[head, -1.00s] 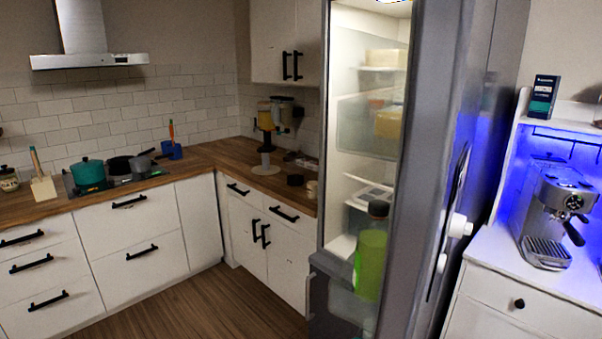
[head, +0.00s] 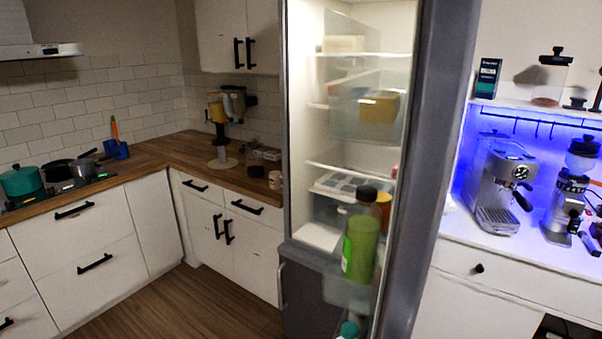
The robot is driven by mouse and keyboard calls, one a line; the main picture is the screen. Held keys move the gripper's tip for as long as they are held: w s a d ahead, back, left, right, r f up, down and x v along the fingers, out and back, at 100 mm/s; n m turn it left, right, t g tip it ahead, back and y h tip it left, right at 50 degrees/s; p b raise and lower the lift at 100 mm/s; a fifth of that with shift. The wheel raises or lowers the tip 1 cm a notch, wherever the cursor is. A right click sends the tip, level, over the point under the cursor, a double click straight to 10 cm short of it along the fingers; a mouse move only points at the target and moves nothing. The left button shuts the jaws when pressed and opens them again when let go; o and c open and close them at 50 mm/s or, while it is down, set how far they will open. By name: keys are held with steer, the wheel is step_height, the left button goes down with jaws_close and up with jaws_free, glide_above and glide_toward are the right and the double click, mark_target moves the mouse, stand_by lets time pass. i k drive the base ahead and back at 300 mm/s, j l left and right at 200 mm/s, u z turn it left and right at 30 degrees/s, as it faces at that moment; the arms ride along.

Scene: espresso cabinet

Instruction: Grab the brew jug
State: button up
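On the upper shelf of the lit espresso cabinet stands a clear glass vessel with a black lid and knob (head: 553,77). It has something brown at its bottom and looks upright. It may be the brew jug, but I cannot tell for sure at this distance. An espresso machine (head: 500,185) and a coffee grinder (head: 568,195) stand on the white cabinet top below it. My gripper is not in view.
A fridge (head: 345,130) stands open at centre; its grey door (head: 432,130) sticks out left of the espresso cabinet. A green bottle (head: 361,240) is in a door bin. A dark box (head: 487,78) stands left of the glass vessel. The wooden floor (head: 190,310) shows clear at lower left.

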mark_target(253, 149)
steer(key=i+j, duration=0.15)
steer(key=j, duration=0.3)
steer(key=i+j, duration=0.1)
steer(key=j, duration=0.3)
steer(key=i+j+z, duration=0.1)
steer(key=j, duration=0.35)
steer(key=i+j, duration=0.2)
steer(key=j, duration=0.2)
steer(key=i+j, duration=0.1)
steer(key=j, duration=0.35)
steer(key=i+j+z, duration=0.1)
steer(key=j, duration=0.35)
steer(key=i+j+z, duration=0.1)
steer(key=i+j, duration=0.75)
steer(key=i, duration=0.25)
steer(key=i+j+z, duration=0.15)
steer(key=i+j, duration=0.95)
steer(key=i, duration=0.2)
steer(key=i+j, duration=0.1)
steer(key=i, duration=0.3)
